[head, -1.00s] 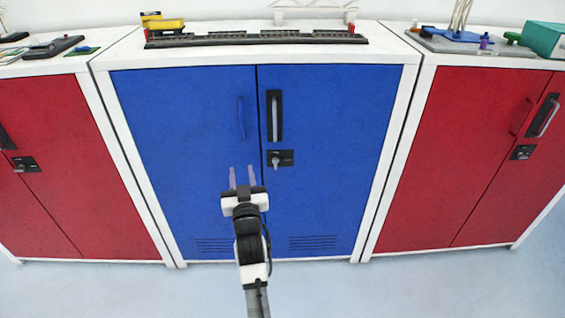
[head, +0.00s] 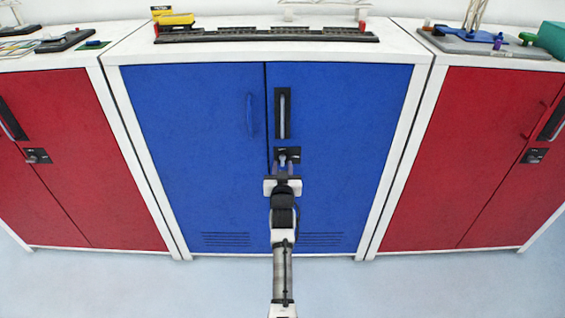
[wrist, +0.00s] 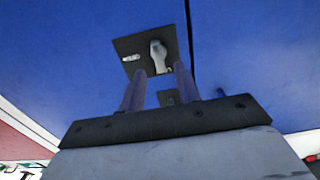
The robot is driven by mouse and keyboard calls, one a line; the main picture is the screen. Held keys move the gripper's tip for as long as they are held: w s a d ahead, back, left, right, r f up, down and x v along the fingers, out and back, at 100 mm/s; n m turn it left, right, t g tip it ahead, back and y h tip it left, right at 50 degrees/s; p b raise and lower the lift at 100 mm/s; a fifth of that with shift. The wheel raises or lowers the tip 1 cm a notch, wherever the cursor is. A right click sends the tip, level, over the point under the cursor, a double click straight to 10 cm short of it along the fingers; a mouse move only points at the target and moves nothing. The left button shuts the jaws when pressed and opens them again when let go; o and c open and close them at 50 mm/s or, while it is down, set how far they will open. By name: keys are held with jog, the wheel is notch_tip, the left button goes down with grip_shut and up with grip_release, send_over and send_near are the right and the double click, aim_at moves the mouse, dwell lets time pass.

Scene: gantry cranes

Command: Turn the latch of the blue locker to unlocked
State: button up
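The blue locker (head: 195,150) stands in the middle with both doors shut. Its latch (head: 287,155) is a grey knob on a black plate below the vertical handle; my gripper partly covers it in the head view. In the wrist view the latch knob (wrist: 158,54) sits on its plate, just beyond the fingertips and close to upright. The plate's small lettering is too small to read. My gripper (head: 283,166) is open, its two purple fingers pointing at the latch. In the wrist view the gripper (wrist: 162,72) has a gap between its fingers, and the knob appears in line with that gap.
Red lockers stand on the left (head: 80,170) and right (head: 465,150), each with its own black latch plate. A model track (head: 260,34) and a yellow toy wagon (head: 175,19) lie on the blue locker's top. A second handle (head: 250,115) is on the left blue door.

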aim_at(282, 159)
jog(key=shift+w, duration=1.2)
jog(key=shift+c, duration=0.3)
grip_shut()
